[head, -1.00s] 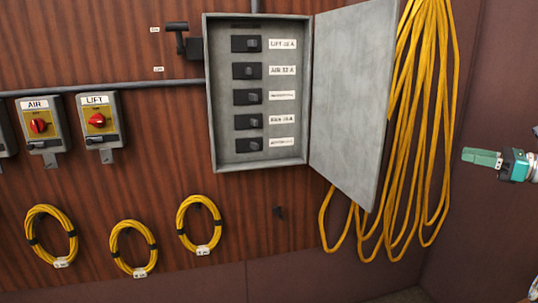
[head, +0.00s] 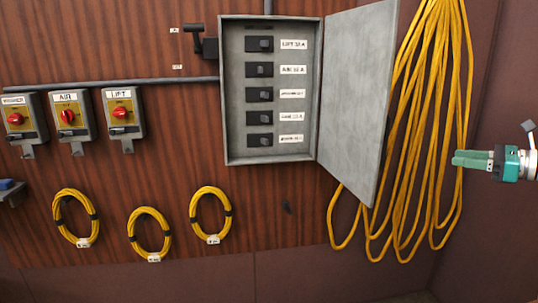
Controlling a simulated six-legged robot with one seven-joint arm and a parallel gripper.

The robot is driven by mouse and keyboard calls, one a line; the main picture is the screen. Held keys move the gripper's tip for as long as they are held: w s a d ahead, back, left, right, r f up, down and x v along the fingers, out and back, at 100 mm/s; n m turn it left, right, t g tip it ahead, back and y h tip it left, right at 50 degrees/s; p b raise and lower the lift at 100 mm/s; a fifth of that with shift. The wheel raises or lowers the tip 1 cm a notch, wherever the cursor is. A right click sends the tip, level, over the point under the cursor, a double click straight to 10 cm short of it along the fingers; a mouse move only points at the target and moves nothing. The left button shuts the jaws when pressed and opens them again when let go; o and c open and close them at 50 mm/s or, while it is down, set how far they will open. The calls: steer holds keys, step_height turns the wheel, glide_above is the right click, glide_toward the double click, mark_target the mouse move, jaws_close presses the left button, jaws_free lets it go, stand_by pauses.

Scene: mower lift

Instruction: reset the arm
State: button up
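My gripper (head: 472,160) is at the right edge of the head view, its green fingers pointing left. It is in front of the brown side wall, near the hanging yellow cable. Nothing shows between or around the fingers. They look close together, but from this side I cannot tell whether they are open or shut. The rest of my arm is out of view.
The grey breaker box (head: 225,120) has its door (head: 357,95) swung open to the right. A yellow cable bundle (head: 425,150) hangs beside the door. Switch boxes labelled AIR (head: 72,122) and LIFT (head: 123,118) are left. Coiled yellow cables (head: 209,214) hang below.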

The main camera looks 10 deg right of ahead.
steer(key=a+f+n+g+h, duration=0.2)
steer(key=a+f+n+g, duration=0.15)
steer(key=a, duration=0.95)
steer(key=a+f+n+g+h, duration=0.25)
steer(key=a+n, duration=0.25)
steer(key=a, duration=0.9)
steer(key=s+a+f+n+h, duration=0.2)
steer(key=s+a+f+n, duration=0.2)
steer(key=s+f+n, duration=0.1)
steer(key=s+a+f+n+h, duration=0.2)
steer(key=s+a+f+n, duration=0.2)
steer(key=s+n, duration=0.3)
steer(key=s+a+f+n+g+h, duration=0.1)
steer(key=s+a+f+n, duration=0.4)
steer(key=s, duration=0.5)
steer(key=shift+s+f+n+h, duration=0.4)
steer(key=shift+f+n+h, duration=0.15)
steer(key=shift+f+n, duration=0.15)
steer(key=shift+a, duration=0.1)
